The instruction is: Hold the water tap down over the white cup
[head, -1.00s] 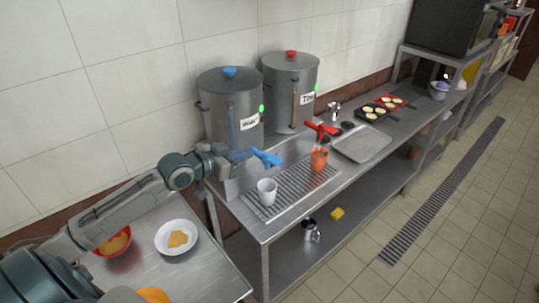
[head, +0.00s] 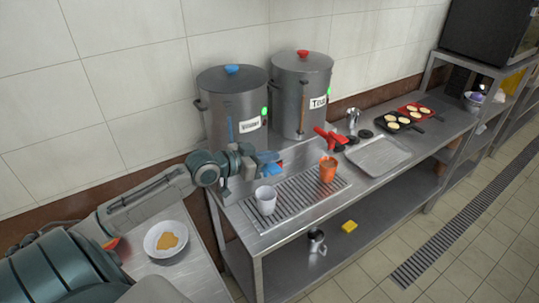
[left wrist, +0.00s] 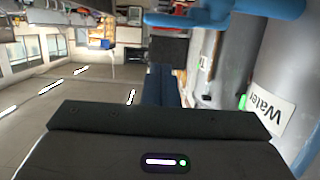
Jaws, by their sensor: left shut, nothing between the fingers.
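The water pot (head: 232,105) is a tall steel stockpot with a blue lid knob and a "Water" label, also in the left wrist view (left wrist: 268,105). Its blue tap (head: 272,169) sits low on its front, above and just right of the white cup (head: 265,201); the tap's handle (left wrist: 225,14) crosses the top of the left wrist view. The cup stands upright on the drip grate; its contents are unclear. My left gripper (head: 262,158) is shut and empty, close beside the tap and partly covering it. Contact is unclear. My right gripper is out of view.
A second stockpot (head: 302,90) with a red tap (head: 328,138) stands to the right, an orange cup (head: 328,170) below it. A grey tray (head: 379,156) and pans lie further right. A bowl (head: 166,240) is on the near left table.

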